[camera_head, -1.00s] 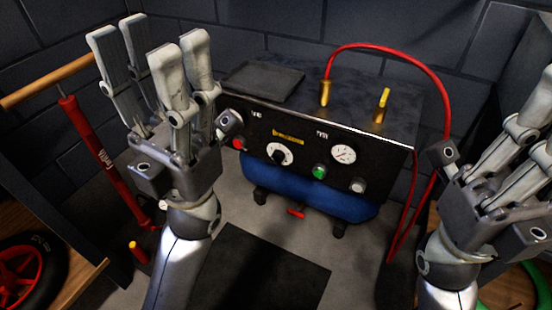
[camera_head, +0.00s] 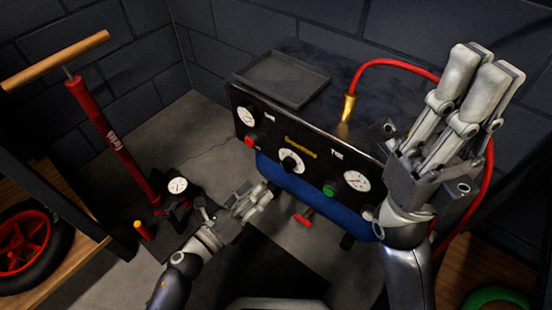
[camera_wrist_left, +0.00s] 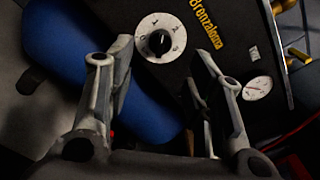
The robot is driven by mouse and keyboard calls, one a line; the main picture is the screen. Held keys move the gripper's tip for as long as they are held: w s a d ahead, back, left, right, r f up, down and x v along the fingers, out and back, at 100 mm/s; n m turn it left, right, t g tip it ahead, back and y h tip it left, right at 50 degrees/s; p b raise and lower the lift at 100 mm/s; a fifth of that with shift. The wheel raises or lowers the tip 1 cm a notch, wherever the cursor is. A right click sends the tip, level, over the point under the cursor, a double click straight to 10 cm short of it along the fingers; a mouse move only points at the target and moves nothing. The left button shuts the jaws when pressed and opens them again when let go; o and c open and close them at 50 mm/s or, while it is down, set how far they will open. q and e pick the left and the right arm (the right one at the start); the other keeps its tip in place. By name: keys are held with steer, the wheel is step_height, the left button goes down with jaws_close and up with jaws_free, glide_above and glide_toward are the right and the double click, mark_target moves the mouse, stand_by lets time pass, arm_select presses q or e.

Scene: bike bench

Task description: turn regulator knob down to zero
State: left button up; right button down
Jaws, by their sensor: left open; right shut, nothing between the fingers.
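The regulator knob (camera_head: 288,161) is a black knob on a white dial, in the middle of the compressor's black front panel (camera_head: 320,160). In the left wrist view the knob (camera_wrist_left: 159,43) sits at top centre, ahead of and between my fingers, apart from them. My left gripper (camera_head: 262,194) is open and empty, low in front of the panel and a little left of and below the knob. In the left wrist view its two fingers (camera_wrist_left: 160,75) stand well apart. My right gripper (camera_head: 485,70) is shut and empty, raised at the right, hiding part of the compressor.
The panel also carries gauges (camera_head: 356,181), a red button (camera_head: 250,141) and a green button (camera_head: 329,190). A blue tank (camera_head: 335,207) lies below. A red hose (camera_head: 400,66) arches over the right side. A red floor pump (camera_head: 115,145) stands at left.

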mark_target(282, 166)
arm_select(q)
steer(key=b+x, duration=0.1)
steer(key=x, duration=0.9)
steer(key=shift+d+r, duration=0.15)
steer(key=shift+d, duration=0.15)
steer(key=c, duration=0.9)
